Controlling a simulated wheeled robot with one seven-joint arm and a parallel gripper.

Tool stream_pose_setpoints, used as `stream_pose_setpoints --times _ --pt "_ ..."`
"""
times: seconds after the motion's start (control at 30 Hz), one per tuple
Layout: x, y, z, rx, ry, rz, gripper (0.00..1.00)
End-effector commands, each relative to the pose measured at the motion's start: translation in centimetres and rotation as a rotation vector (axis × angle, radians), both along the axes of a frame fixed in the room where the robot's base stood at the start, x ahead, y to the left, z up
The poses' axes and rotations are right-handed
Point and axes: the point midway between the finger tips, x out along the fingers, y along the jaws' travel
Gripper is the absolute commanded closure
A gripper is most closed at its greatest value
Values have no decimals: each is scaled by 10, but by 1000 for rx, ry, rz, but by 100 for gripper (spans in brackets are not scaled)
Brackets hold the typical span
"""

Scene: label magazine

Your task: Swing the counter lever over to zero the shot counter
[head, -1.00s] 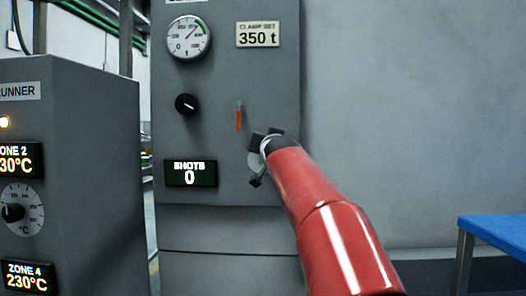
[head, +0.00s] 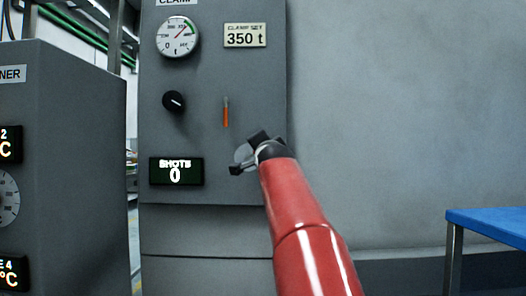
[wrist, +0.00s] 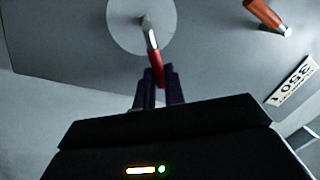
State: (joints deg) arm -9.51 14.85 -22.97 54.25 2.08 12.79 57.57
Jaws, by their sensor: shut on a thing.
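The counter lever shows in the wrist view as a short arm with a red end (wrist: 154,58) on a pale round disc (wrist: 128,22). My gripper (wrist: 159,84) is shut on the lever's red end. In the head view my gripper (head: 257,150) is at the pale disc (head: 242,153) near the right edge of the grey panel. The hand hides most of the lever there, so its exact angle is unclear. The shot counter display (head: 176,171), left of the disc, reads SHOTS 0.
Above the disc are an orange handle (head: 226,116), a black knob (head: 174,102), a round gauge (head: 178,37) and a 350 t plate (head: 245,34). A grey cabinet (head: 75,160) stands at left. A blue table (head: 490,220) is at right.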

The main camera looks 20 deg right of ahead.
Motion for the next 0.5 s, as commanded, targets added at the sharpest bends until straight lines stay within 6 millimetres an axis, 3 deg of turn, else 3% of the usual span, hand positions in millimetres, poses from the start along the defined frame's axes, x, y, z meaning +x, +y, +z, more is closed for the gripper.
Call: stream_pose_setpoints --times 0.47,0.5 --pt "0 0 -2 14 -1 1 100" --pt "0 0 -2 14 -1 1 86"
